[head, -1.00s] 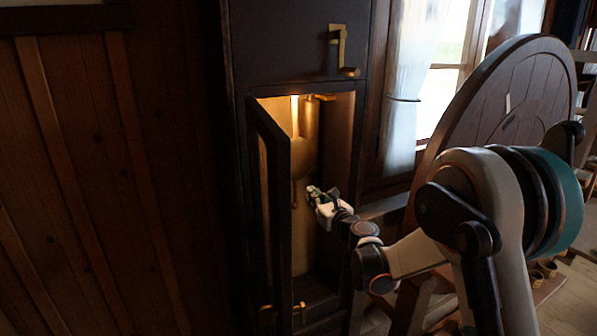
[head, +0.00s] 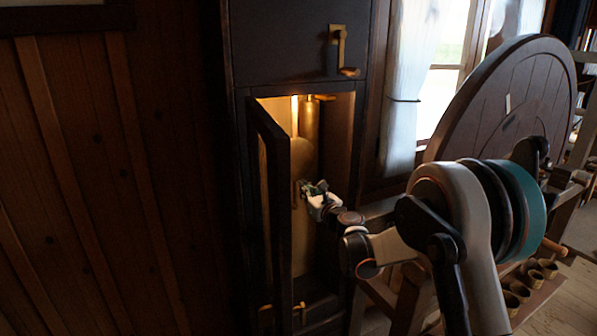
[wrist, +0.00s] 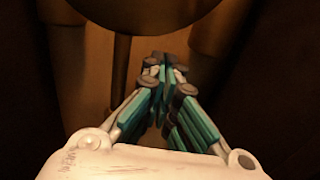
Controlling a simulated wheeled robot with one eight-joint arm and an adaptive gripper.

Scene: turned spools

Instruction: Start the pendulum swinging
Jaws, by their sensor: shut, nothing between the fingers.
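The pendulum hangs inside the lit clock case; its round brass bob (head: 299,155) shows in part past the open door. In the wrist view the bob's lower edge (wrist: 130,15) is at the top, with a short rod end below it. My gripper (head: 305,187) is inside the case opening, low beside the bob. In the wrist view my gripper (wrist: 163,66) is shut and empty, its tips just right of the rod end. Whether they touch the pendulum I cannot tell.
The narrow clock door (head: 277,215) stands open left of my gripper. A brass cylinder weight (head: 310,120) hangs in the case behind. The case's right wall (head: 343,140) is close to my wrist. A large wooden wheel (head: 500,95) stands to the right, beside my arm.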

